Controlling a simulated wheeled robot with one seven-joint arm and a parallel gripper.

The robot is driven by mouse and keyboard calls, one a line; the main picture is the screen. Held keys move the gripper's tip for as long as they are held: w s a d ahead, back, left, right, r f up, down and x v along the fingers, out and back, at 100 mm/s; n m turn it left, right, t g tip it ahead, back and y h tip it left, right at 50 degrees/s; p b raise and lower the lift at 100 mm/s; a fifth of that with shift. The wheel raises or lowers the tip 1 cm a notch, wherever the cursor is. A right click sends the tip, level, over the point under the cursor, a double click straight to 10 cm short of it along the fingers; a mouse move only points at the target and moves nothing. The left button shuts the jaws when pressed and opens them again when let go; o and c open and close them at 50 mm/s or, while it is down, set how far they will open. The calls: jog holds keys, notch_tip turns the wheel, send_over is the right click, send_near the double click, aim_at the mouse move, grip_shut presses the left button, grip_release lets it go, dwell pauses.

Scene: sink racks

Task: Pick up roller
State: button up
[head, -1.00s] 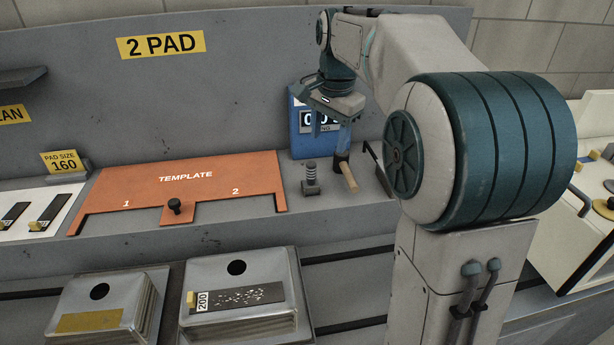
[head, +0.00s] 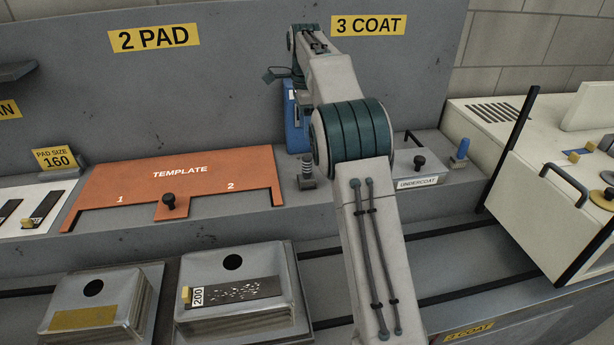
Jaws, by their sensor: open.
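My gripper (head: 299,97) is in the upper middle of the head view, in front of the blue display box (head: 294,132) and partly covered by my own arm. It is open, and nothing shows in it. A roller cannot be clearly made out now. The wooden-handled tool that stood at the right of the box in the earlier frame is hidden behind my arm. A small ribbed dark post (head: 307,176) stands on the ledge below the box.
An orange template (head: 180,180) with a black knob lies to the left. Two metal sink blocks (head: 236,256) (head: 92,300) sit in front. An undercoat tray (head: 428,172) and a blue-topped brush (head: 461,150) are right. A cream cabinet (head: 540,205) bounds the far right.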

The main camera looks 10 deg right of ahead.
aim_at(307, 157)
notch_tip(307, 157, down, 6)
jog(key=shift+f, duration=0.25)
jog(key=shift+d+f+p, duration=0.15)
jog(key=shift+f+p, duration=0.35)
jog(key=shift+f, duration=2.2)
jog(key=c, duration=1.1)
